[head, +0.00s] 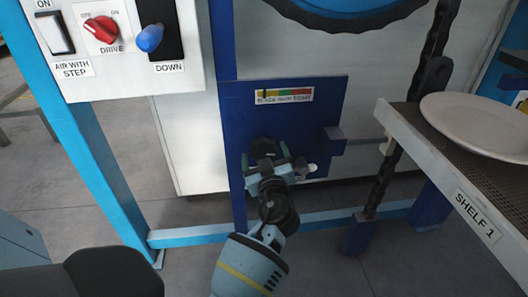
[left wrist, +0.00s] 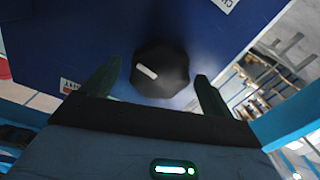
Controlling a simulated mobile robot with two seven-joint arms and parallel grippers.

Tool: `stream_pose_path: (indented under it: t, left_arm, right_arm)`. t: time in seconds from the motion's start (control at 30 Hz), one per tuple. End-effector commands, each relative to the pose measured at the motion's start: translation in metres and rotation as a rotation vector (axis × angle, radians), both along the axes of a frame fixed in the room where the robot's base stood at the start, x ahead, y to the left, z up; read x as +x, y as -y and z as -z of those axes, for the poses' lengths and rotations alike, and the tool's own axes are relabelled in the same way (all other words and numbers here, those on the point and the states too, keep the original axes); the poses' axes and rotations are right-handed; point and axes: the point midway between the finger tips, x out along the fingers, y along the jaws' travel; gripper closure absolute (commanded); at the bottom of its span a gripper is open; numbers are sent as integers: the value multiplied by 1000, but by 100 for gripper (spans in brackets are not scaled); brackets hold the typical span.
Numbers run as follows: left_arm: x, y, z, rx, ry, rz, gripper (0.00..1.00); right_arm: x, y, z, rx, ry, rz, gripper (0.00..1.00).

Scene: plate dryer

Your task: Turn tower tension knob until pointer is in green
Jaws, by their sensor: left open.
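The black tension knob (head: 263,147) is on the dark blue tower panel (head: 235,110). In the left wrist view the knob (left wrist: 160,70) is dark and faceted, with a white mark slanting on its face. My left gripper (head: 274,168) is in front of the panel at the knob. Its two fingers are apart, one on each side of the knob, with visible gaps in the left wrist view (left wrist: 158,72). The tension gauge (head: 284,96) above has yellow, green and red bands. A small dark pointer appears near its left, yellow end. My right gripper is not in view.
A control box (head: 110,45) with a red drive switch and a blue lever is at upper left. A shelf (head: 440,160) labelled Shelf 1 with a white plate (head: 480,125) is on the right. A chain (head: 390,165) runs beside the panel.

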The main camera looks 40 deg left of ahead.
Motion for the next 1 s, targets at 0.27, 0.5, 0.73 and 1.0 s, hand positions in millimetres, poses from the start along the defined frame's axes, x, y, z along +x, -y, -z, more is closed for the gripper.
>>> stream_pose_path:
  t: [0.27, 0.5, 0.73, 1.0]
  left_arm:
    - [11, -13, 0, -2, 0, -1, 14]
    - [11, -13, 0, -1, -1, -1, 16]
    - [11, -13, 0, -1, -1, -1, 46]
    - [11, -13, 1, 23, -29, -1, 58]
  right_arm:
    - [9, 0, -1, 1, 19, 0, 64]
    - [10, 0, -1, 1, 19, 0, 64]
    - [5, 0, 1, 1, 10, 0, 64]
    - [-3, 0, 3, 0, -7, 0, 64]
